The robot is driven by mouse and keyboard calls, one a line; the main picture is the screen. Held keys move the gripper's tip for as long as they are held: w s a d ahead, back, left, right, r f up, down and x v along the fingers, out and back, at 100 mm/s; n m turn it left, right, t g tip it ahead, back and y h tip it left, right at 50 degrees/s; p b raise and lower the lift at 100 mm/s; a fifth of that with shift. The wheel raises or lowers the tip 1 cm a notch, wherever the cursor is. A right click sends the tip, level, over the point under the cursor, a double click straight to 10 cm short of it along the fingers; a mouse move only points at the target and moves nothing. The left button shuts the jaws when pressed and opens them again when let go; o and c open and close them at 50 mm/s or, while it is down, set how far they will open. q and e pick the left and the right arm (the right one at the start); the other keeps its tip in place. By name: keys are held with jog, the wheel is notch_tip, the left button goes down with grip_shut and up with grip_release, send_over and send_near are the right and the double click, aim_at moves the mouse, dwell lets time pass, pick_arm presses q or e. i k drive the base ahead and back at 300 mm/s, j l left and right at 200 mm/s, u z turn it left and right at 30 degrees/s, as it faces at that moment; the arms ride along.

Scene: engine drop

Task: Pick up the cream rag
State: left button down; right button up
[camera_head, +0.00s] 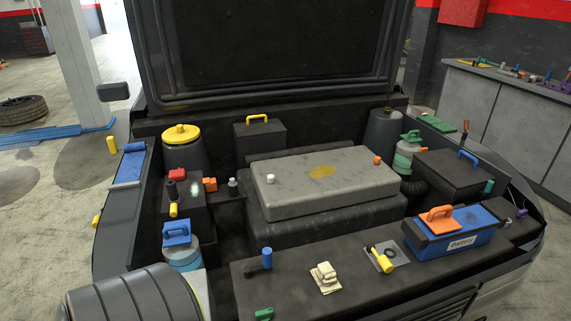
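The cream rag (325,277) lies as a small folded heap on the dark front ledge (285,288) of the open engine bay, near the bottom middle of the head view. Nothing covers it, and no gripper touches it. Neither my left nor my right gripper shows in this view.
A blue-handled item (266,258) stands left of the rag. A yellow-handled item (380,259) on a grey plate and a blue battery (453,236) with an orange handle are to its right. A green piece (264,313) lies front left. The raised hood (270,45) stands behind.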

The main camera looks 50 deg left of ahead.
aim_at(324, 276)
jog(key=u, duration=1.25)
